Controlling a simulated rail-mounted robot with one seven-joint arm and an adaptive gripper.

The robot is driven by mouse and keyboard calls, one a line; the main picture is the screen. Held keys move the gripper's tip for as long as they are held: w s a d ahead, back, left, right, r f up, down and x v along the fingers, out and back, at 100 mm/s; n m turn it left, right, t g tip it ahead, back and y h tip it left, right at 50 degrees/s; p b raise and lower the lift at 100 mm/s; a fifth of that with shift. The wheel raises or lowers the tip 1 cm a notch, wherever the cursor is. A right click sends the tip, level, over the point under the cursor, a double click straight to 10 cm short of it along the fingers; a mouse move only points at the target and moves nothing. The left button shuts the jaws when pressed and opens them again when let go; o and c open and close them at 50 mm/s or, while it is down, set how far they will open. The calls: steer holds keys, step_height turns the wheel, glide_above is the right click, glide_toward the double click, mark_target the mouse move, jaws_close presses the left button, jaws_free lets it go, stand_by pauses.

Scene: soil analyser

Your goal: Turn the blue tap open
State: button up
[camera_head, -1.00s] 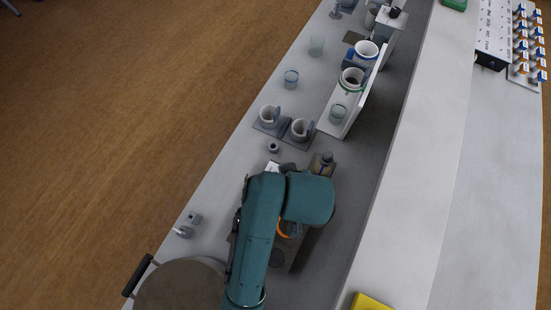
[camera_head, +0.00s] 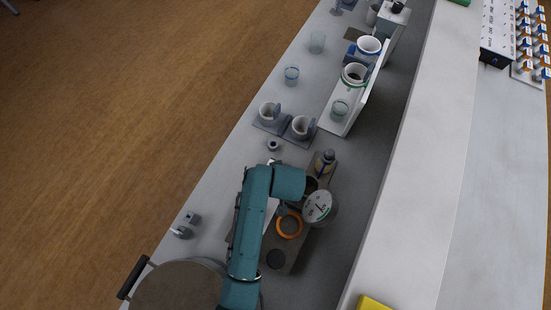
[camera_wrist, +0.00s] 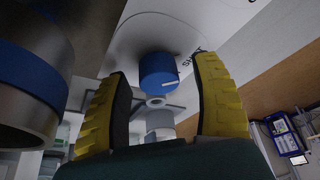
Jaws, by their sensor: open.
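The blue tap (camera_wrist: 158,72) is a short round blue knob with a small white mark, in the upper middle of the wrist view. It sits on a pale panel (camera_wrist: 230,25) that carries a curved line and dark lettering that seems to read SHUT. My gripper (camera_wrist: 161,78) is open, its yellow ridged fingers to the left and right of the tap with a gap on each side. I see no grip on the tap. In the head view my teal arm reaches over the bench; I cannot make out the fingers or the blue tap there.
A large metal cylinder with a blue band (camera_wrist: 35,75) stands close on the left in the wrist view. In the head view, an orange ring (camera_head: 289,224) and a small bottle (camera_head: 325,163) are near my arm.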

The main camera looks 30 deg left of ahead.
jaws_close()
steer(key=shift+m+p, duration=0.3)
steer(key=shift+p, duration=0.05)
steer(key=m+t+h+p, duration=0.1)
steer(key=m+p, duration=0.2)
steer(key=shift+r, duration=0.15)
steer(key=m+h+p, duration=0.1)
steer(key=m, duration=0.1)
steer(key=m+p, duration=0.1)
steer(key=m, duration=0.1)
steer(key=shift+f+m+h, duration=0.2)
steer(key=shift+m+h, duration=0.2)
steer(key=m+h, duration=0.2)
steer(key=m, duration=0.3)
steer(key=shift+f+b, duration=0.15)
steer(key=shift+b, duration=0.2)
steer(key=shift+m+g+h+b, duration=0.4)
steer(key=shift+m+h+b, duration=0.3)
steer(key=shift+m, duration=1.5)
